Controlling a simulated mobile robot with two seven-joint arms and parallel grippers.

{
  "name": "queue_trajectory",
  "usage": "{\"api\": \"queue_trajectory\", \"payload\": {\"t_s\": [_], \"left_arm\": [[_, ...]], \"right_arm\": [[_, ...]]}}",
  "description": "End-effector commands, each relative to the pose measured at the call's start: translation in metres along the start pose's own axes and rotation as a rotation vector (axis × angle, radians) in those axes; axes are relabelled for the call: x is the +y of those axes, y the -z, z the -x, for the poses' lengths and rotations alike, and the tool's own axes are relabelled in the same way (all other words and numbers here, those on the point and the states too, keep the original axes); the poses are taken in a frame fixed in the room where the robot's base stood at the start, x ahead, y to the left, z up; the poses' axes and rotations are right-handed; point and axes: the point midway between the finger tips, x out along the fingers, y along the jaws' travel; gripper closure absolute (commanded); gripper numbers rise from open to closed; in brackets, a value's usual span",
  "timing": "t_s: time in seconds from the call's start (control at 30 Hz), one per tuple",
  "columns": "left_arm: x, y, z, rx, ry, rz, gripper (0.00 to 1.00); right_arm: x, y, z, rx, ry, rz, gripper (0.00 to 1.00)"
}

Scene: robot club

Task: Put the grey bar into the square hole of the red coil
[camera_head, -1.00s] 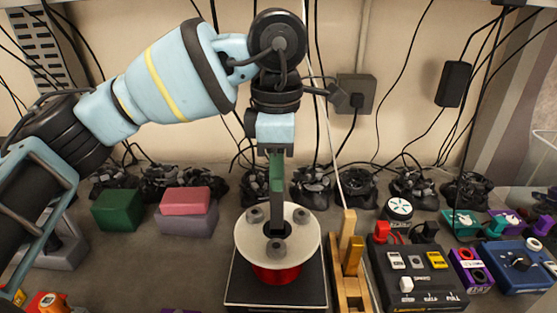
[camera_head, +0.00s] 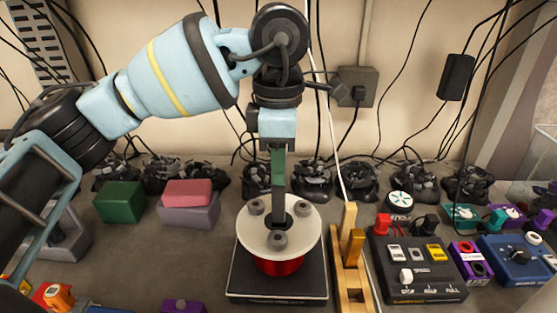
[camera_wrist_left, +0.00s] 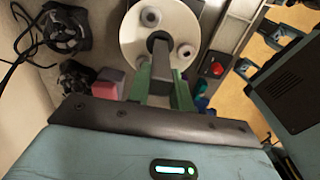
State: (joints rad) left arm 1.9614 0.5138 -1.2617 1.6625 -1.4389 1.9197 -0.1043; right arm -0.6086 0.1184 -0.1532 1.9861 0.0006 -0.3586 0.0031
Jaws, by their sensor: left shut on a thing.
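The red coil (camera_head: 279,267) stands upright on a dark square plate (camera_head: 278,289). A round white flange (camera_head: 252,231) with several grey knobs tops it. The dark hole in the flange's middle shows in the wrist view (camera_wrist_left: 157,37). My left gripper (camera_head: 278,168) points down above the coil, its green fingers shut on the upright grey bar (camera_head: 279,204). The bar's lower end is at the hole; I cannot tell whether it is inside or just above. The wrist view shows the bar between the fingers (camera_wrist_left: 161,88). My right gripper is not in view.
Right of the coil are a wooden stand (camera_head: 352,267) and a black control box (camera_head: 412,267). Left are a green block (camera_head: 119,202) and a pink block (camera_head: 188,192) on a mauve one. Black cable bundles line the wall.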

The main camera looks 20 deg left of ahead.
Motion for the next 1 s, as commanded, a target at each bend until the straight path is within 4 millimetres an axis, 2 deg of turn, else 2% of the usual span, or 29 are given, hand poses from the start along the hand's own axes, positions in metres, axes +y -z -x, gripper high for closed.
{"api": "queue_trajectory", "payload": {"t_s": [1.0], "left_arm": [[-0.0004,-0.0002,0.0004,-0.002,-0.002,0.0,1.0]], "right_arm": [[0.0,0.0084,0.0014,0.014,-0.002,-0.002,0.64]]}}
